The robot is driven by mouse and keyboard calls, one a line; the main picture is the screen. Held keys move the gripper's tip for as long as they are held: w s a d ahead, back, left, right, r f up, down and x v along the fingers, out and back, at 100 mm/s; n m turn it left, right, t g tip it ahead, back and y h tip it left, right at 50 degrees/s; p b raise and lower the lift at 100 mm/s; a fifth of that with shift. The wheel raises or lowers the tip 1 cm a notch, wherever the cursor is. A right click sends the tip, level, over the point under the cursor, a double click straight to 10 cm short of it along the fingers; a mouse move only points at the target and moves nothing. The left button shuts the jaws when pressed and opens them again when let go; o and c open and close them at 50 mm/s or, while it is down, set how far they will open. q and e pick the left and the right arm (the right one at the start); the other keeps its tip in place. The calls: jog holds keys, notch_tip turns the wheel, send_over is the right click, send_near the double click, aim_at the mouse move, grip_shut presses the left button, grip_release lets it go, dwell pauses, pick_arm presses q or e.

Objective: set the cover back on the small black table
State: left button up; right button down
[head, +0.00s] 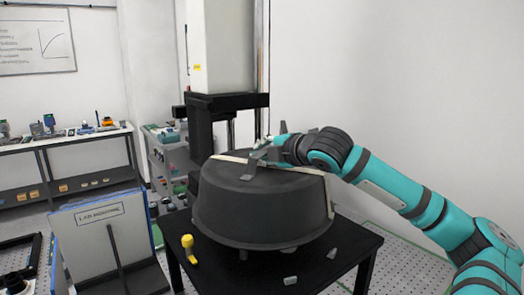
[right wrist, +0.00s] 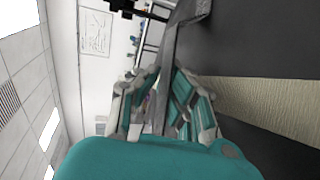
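The cover (head: 262,215) is a large dark grey round tub, open side down, over the small black table (head: 345,262). A pale band crosses its top, and a grey bar handle (head: 250,186) stands there. I cannot tell whether its rim touches the table or hangs just above it. My right gripper (head: 265,152) is at the handle. In the right wrist view its fingers (right wrist: 166,85) lie on both sides of the grey handle (right wrist: 170,55) and appear closed on it. My left gripper is not in view.
Small grey blocks (head: 290,281) lie near the front. A signed panel (head: 105,240) stands at left. A tall column (head: 222,50) rises behind. A shelf (head: 65,165) runs along the back left.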

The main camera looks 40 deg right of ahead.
aim_at(267, 167)
jog(key=shift+f+b, duration=2.1)
jog(key=shift+f, duration=0.05)
jog(key=shift+f+b, duration=1.4)
jog(key=c, duration=2)
grip_release()
jog(key=o, duration=0.6)
jog(key=shift+f, duration=0.15)
jog(key=shift+s, duration=0.2)
